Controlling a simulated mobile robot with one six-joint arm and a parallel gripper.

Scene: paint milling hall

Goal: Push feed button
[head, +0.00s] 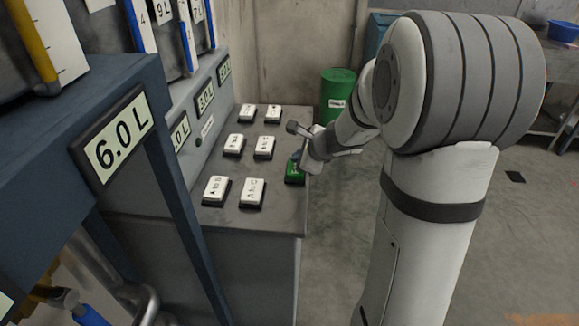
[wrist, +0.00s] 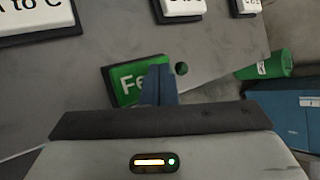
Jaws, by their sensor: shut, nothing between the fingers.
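The green feed button (head: 293,177) sits at the right edge of the grey console top, beyond the "A to C" style white buttons. In the wrist view the button (wrist: 124,75) shows the letters "Fe"; the rest of its label is hidden behind my fingers. My gripper (head: 296,157) is shut and empty, with its blue fingertips over the button. In the wrist view the fingertips (wrist: 158,72) overlap the button's right part. I cannot tell whether they touch it or whether it is pressed down.
Several white-labelled buttons (head: 253,192) stand in rows on the console top (head: 260,222) to the left. A blue frame with a "6.0 L" display (head: 110,147) stands at the left. A green drum (head: 338,92) stands behind the console. The floor at right is mostly clear.

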